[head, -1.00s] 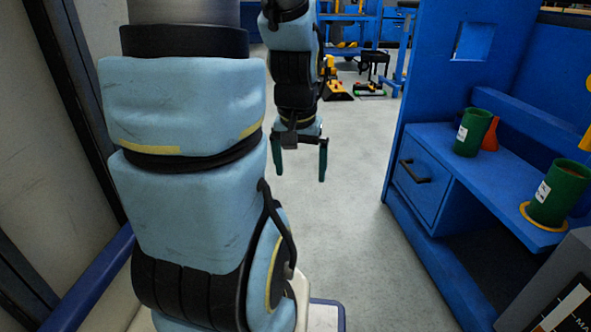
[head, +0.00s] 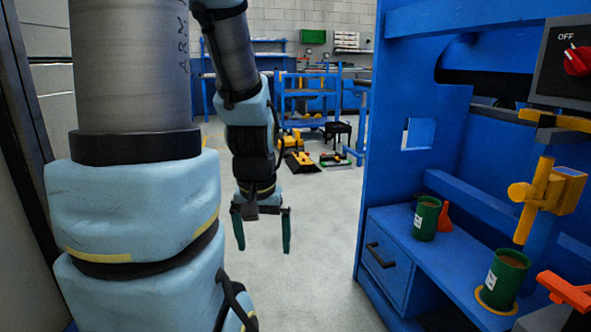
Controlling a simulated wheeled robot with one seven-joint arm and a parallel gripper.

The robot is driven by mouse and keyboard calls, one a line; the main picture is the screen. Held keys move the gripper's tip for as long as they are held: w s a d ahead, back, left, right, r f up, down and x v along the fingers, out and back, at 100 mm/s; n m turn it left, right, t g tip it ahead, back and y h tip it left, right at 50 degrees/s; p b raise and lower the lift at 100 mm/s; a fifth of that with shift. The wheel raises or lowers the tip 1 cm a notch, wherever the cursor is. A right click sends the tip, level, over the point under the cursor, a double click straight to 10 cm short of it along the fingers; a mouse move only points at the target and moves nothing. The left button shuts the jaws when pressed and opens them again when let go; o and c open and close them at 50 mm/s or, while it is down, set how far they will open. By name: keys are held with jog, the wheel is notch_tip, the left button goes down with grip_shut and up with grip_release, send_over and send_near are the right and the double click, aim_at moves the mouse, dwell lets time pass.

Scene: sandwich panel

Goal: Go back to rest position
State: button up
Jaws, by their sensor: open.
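My gripper (head: 262,230) hangs at the end of my arm in the middle left of the head view. Its two dark green fingers point down and stand wide apart, with only grey floor behind them. It is open, empty and touches nothing. It is left of the blue workbench and apart from it.
The blue workbench (head: 388,222) fills the right side, with a drawer. Two green cans (head: 427,217) (head: 504,280) and a red cone-like item (head: 445,217) stand on its shelf. A yellow fixture (head: 545,195) is at right. Grey floor (head: 320,245) is clear. A blue cart (head: 309,100) stands farther back.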

notch_tip(320, 180, up, 33)
jog(key=p, duration=3.1)
jog(key=shift+r, duration=0.15)
